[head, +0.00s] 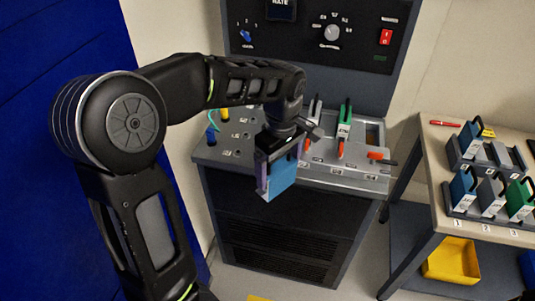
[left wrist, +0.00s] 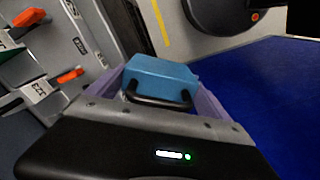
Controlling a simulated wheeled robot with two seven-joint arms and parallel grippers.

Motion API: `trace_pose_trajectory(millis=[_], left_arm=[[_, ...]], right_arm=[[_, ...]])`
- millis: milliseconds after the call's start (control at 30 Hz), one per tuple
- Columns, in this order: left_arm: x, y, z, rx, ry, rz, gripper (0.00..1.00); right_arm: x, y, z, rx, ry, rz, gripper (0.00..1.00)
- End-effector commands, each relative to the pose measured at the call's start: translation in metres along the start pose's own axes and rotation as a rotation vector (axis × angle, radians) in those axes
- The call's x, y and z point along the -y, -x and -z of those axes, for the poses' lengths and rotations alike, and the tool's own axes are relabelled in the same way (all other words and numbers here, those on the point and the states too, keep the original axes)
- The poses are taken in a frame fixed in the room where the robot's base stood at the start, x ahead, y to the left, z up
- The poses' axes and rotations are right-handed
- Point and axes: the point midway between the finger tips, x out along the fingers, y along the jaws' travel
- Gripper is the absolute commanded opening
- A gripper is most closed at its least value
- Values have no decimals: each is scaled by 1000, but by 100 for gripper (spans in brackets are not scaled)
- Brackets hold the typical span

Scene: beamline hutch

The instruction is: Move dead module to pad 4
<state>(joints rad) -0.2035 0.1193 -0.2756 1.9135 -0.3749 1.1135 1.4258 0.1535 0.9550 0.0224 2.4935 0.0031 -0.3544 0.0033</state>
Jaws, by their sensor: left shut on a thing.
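My left gripper (head: 281,172) is shut on a blue module (head: 284,181) and holds it in front of the console's sloping top. In the left wrist view the blue module (left wrist: 160,73), with its black handle, sits between the purple fingers of the gripper (left wrist: 157,88). On the side table (head: 432,150), a front rack holds a blue module (head: 463,188), a grey one (head: 491,196) and a green one (head: 520,200), above labels 1, 2 and 3. I cannot make out a label 4. My right gripper is not in view.
The console (head: 335,182) has a green module (head: 344,126), a dark empty slot (head: 374,133) and orange levers (head: 379,156). A back rack on the side table holds another blue module (head: 468,138). A yellow bin (head: 450,262) sits below. A gap separates console and table.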

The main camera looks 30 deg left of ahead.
Motion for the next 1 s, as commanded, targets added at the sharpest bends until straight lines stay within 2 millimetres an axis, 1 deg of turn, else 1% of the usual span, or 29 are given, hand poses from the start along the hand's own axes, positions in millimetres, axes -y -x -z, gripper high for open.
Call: trace_pose_trajectory(millis=[33, 167, 267, 367, 500, 600, 700, 767, 1000], left_arm=[[-4, -11, -4, -2, -63, 4, 42], [-14, -39, -14, -4, -256, 7, 42], [-23, -64, -23, -3, -428, 8, 42], [-33, -94, -36, 1, -629, 7, 42], [-45, -143, -57, 13, -949, 2, 42], [-53, -172, -70, 17, -1149, -6, 42], [-58, -189, -77, 15, -1272, -11, 42], [-60, -194, -79, 14, -1310, -14, 42], [-61, -196, -80, 12, -1332, -16, 42]], right_arm=[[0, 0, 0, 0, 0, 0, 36], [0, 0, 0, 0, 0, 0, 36], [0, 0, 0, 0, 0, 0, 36], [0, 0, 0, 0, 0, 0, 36], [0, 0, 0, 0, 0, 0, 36], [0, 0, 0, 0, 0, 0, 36], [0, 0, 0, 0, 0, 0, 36], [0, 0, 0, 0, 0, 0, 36], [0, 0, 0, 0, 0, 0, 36]])
